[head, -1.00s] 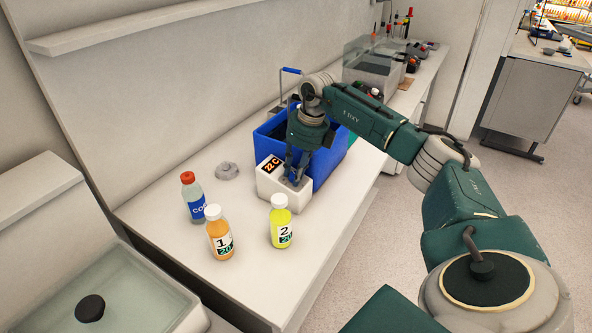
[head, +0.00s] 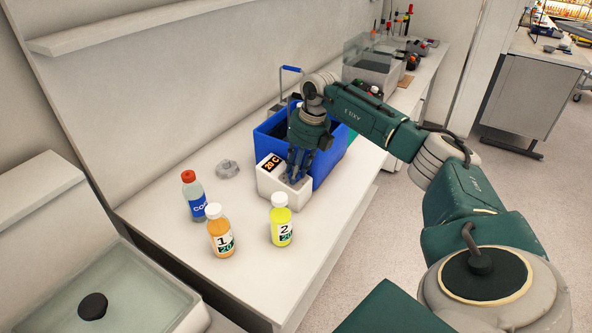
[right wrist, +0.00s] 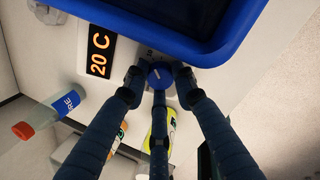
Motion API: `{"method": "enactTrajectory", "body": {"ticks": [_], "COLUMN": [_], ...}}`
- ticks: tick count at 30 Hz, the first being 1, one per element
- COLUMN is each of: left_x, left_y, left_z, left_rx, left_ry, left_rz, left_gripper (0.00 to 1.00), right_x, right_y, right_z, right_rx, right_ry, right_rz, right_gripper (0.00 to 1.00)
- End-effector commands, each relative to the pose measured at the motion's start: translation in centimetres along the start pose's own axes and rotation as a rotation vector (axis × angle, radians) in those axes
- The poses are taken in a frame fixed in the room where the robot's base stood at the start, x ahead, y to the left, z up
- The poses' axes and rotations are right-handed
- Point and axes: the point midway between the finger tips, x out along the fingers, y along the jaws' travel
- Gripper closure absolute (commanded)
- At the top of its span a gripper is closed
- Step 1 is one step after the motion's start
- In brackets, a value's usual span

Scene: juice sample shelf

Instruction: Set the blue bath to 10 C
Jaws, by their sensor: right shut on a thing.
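The blue bath (head: 329,165) stands on the bench with a white control box at its front (head: 284,193). The box's display (head: 271,163) reads 20 C, also legible in the right wrist view (right wrist: 99,52). A blue round knob (right wrist: 160,75) with a white mark is on the box, right of the display. My right gripper (head: 296,178) reaches down onto the box from above. In the right wrist view its fingers (right wrist: 160,78) are closed around the knob. The knob is mostly hidden in the head view. My left gripper is not in view.
Orange bottle 1 (head: 220,236), yellow bottle 2 (head: 281,222) and a red-capped clear bottle (head: 195,196) stand in front of and left of the box. A grey lump (head: 228,169) lies behind them. A glass-walled tank (head: 371,68) stands farther back.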

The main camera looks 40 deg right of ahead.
Motion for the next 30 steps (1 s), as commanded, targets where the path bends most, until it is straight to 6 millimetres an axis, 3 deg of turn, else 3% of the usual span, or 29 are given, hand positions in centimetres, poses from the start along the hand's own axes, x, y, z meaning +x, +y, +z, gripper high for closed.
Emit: {"method": "enactTrajectory", "body": {"ticks": [4, 5, 8, 16, 20, 30], "left_x": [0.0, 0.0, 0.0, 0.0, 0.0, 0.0], "left_y": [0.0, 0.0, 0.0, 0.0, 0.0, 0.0], "left_z": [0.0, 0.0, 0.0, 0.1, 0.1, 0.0], "left_rx": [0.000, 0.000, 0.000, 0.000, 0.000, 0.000], "left_ry": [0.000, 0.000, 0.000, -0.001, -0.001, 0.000], "left_rz": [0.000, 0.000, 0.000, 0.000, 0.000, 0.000], "left_gripper": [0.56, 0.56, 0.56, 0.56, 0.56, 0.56], "right_x": [-0.3, -0.3, -0.3, -0.2, -1.1, -7.9], "right_y": [0.0, 0.0, 0.0, 0.0, 0.0, 0.0], "right_z": [0.3, 0.3, 0.3, 0.1, 0.2, 0.2], "right_rx": [0.001, 0.001, 0.001, 0.000, 0.000, 0.000], "right_ry": [-0.010, -0.010, -0.009, -0.004, -0.005, -0.008], "right_rz": [0.002, 0.002, 0.002, 0.001, 0.000, 0.002], "right_gripper": [1.00, 0.72, 0.55, 0.55, 0.55, 0.55]}}
